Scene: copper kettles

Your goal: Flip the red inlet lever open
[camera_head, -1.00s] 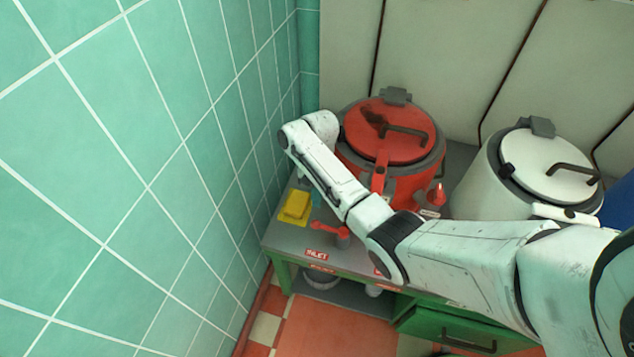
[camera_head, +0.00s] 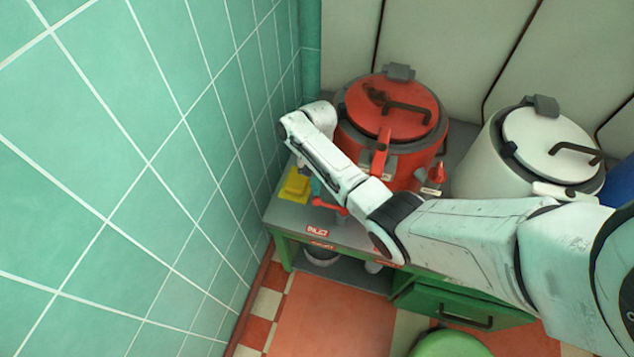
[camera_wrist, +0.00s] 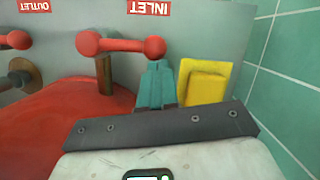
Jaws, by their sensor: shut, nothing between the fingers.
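The red inlet lever (camera_head: 328,206) stands on the grey counter in front of the red kettle, partly hidden by my arm in the head view. In the wrist view the red lever (camera_wrist: 122,45) lies sideways across the picture, with a large rounded end at left and a smaller knob at right. A white-on-red INLET label (camera_wrist: 150,7) is beyond it. My gripper (camera_wrist: 157,66) shows teal fingers, shut and empty, with their tips close to the smaller knob. I cannot tell whether they touch it.
A yellow block (camera_head: 295,186) lies beside my fingers, near the green tiled wall (camera_head: 150,150). The red kettle (camera_head: 420,125) stands close behind, with a white kettle (camera_head: 500,180) to its right. An OUTLET label (camera_wrist: 33,5) and a brownish fitting (camera_wrist: 25,75) are left in the wrist view.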

